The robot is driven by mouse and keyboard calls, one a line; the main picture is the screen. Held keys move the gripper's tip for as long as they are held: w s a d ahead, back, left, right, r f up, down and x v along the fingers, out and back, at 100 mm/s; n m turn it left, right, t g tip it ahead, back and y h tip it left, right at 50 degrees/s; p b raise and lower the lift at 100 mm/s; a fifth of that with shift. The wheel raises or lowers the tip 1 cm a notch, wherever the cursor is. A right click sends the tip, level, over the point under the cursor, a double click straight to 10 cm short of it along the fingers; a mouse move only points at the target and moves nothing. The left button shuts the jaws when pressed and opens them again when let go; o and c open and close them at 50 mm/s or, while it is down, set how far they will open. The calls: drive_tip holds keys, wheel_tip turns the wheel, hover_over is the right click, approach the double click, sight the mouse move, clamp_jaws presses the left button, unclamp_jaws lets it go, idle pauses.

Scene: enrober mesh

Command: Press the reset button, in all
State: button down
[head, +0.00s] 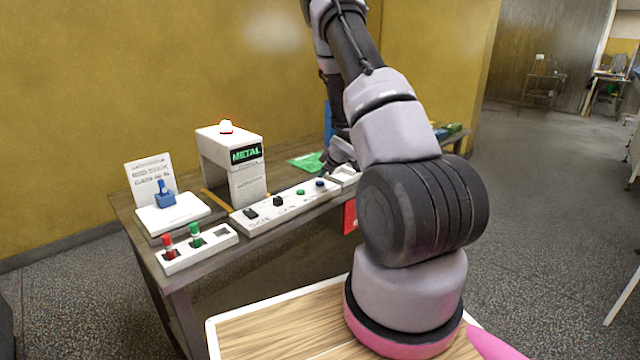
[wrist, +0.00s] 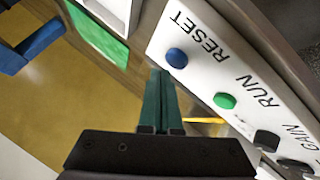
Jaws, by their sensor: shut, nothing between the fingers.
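The reset button is a round blue button (wrist: 177,58) beside the printed word RESET on a white control panel (wrist: 205,62). It also shows at the right end of the panel in the head view (head: 320,184). My gripper (wrist: 161,74) is shut and empty. In the wrist view its fingertips are just beside the blue button, at its lower left. I cannot tell whether they touch the panel. In the head view the gripper is near the panel's right end, partly hidden by my arm.
A green RUN button (wrist: 224,100) and a black GAIN knob (wrist: 267,139) share the panel. A joystick box (head: 172,212) and a red-and-green switch box (head: 197,249) are left.

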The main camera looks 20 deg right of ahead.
sight(322, 183)
drive_tip(key=shift+f, duration=0.2)
drive_tip(key=shift+f, duration=0.2)
drive_tip(key=shift+f, duration=0.5)
idle(0.6)
drive_tip(key=shift+r, duration=0.9)
drive_tip(key=shift+r, duration=2.5)
drive_tip(key=shift+r, duration=0.1)
